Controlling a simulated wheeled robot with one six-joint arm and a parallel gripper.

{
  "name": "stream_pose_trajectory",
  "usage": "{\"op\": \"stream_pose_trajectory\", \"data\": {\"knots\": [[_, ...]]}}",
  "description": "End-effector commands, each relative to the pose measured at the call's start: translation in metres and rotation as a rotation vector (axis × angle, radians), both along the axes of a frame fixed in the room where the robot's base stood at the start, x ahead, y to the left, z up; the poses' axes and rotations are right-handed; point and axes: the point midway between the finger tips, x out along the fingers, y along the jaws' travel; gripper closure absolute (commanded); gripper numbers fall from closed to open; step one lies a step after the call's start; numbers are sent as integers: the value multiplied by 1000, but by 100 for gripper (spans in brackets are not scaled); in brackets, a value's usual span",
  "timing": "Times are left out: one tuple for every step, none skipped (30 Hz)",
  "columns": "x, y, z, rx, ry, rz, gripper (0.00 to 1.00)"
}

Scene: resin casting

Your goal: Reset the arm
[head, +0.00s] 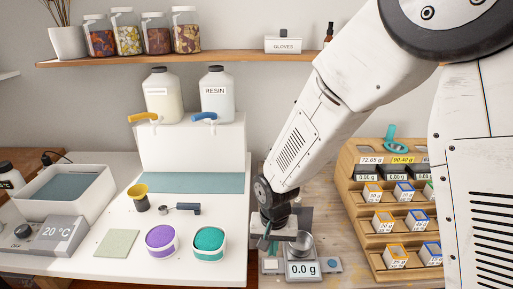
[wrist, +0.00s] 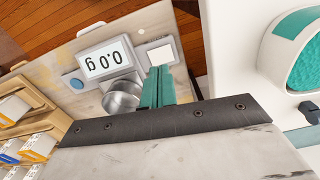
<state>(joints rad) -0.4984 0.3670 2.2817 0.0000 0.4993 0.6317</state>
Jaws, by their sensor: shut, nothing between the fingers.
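My gripper (head: 268,243) hangs low in the head view, beside a metal cup (head: 301,244) on a small scale (head: 303,268) that reads 0.0 g. In the wrist view its teal fingers (wrist: 157,88) are together with nothing between them. They appear just beside the metal cup (wrist: 122,96); I cannot tell whether they touch it. My arm reaches down from the upper right of the head view and hides part of the bench behind it.
A white table with a purple tub (head: 161,240), a teal tub (head: 209,243) and a yellow-rimmed cup (head: 138,197) is left. A wooden rack (head: 362,214) of small boxes stands right. Bottles marked RESIN (head: 215,97) and another (head: 161,95) stand behind on a white stand (head: 190,150).

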Motion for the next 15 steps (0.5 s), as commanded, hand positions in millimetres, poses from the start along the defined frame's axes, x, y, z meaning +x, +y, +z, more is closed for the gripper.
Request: {"op": "stream_pose_trajectory", "data": {"knots": [[-4, -2, 0, -10, 20, 27, 100], [-9, -5, 0, -20, 39, 50, 100], [-18, -10, -2, -37, 76, 85, 100], [-26, -14, 0, -49, 105, 114, 100], [-34, -19, 6, -57, 127, 146, 100], [-41, -26, 16, -62, 148, 176, 100], [-45, -31, 24, -64, 160, 193, 100], [-48, -36, 32, -65, 169, 208, 100], [-53, -43, 42, -65, 179, 225, 100], [-57, -49, 50, -64, 187, 237, 100], [-60, -54, 59, -63, 192, 248, 100], [-65, -62, 71, -60, 197, 260, 100], [-69, -68, 80, -57, 200, 269, 100], [-73, -75, 89, -54, 203, 279, 100], [-79, -84, 103, -49, 202, 288, 100]]}}
